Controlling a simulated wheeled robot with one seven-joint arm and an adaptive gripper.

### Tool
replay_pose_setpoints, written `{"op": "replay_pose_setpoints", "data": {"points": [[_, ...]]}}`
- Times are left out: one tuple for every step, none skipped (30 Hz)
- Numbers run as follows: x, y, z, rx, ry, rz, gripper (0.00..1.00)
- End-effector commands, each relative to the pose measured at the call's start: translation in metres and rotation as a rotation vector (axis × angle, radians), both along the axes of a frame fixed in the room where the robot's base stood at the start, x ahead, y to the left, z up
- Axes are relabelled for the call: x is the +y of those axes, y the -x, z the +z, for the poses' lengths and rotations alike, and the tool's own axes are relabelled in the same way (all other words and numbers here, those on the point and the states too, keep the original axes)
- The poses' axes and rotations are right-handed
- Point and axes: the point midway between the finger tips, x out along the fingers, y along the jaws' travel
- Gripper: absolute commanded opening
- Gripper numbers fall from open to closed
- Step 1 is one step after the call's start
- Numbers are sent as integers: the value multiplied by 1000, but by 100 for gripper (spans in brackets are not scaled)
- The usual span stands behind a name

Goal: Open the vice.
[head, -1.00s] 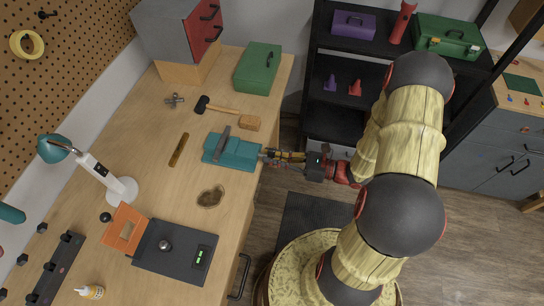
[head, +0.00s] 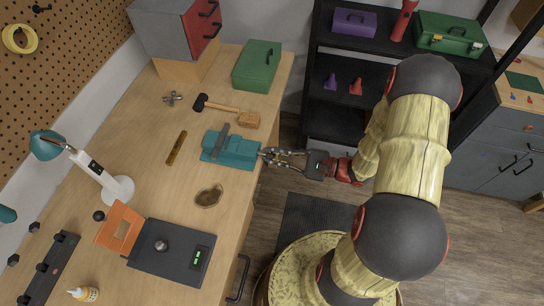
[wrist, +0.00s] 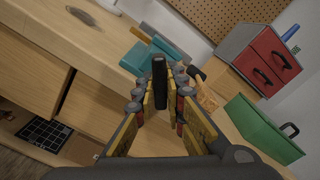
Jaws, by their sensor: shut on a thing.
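The teal vice (head: 236,152) sits at the bench's right edge, with a grey bar across its top. It also shows in the wrist view (wrist: 168,48), beyond my fingertips. My gripper (head: 268,154) reaches in level from the right at the vice's bench-edge end. In the wrist view my fingers (wrist: 160,88) stand either side of a dark upright handle bar (wrist: 159,72) and are shut on it. The vice's screw and the gap between its jaws are not clear to see.
A mallet (head: 222,108) and a green box (head: 257,66) lie behind the vice. A dark scale-like device (head: 172,252), an orange frame and a white lamp (head: 116,190) stand in front and left. A black shelf (head: 330,105) stands behind my arm.

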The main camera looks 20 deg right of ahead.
Motion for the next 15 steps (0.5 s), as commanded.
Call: {"op": "replay_pose_setpoints", "data": {"points": [[0, 0, -3, -34, 28, -1, 0], [0, 0, -3, -57, 45, -1, 0], [0, 0, -3, -88, 68, -1, 0], [0, 0, -3, -111, 84, -1, 0], [0, 0, -4, -133, 101, -1, 0], [0, 0, -3, -164, 123, 0, 0], [0, 0, -3, -187, 140, 0, 0], [0, 0, -3, -211, 157, 0, 0], [0, 0, -4, -241, 180, 0, 0], [0, 0, -3, -265, 197, 0, 0], [0, 0, -3, -288, 213, 0, 0], [0, 0, -4, -318, 236, 0, 0], [0, 0, -4, -341, 252, 0, 0], [-1, 0, -3, -364, 269, 0, 0], [-1, 0, -3, -394, 291, 0, 0]]}}
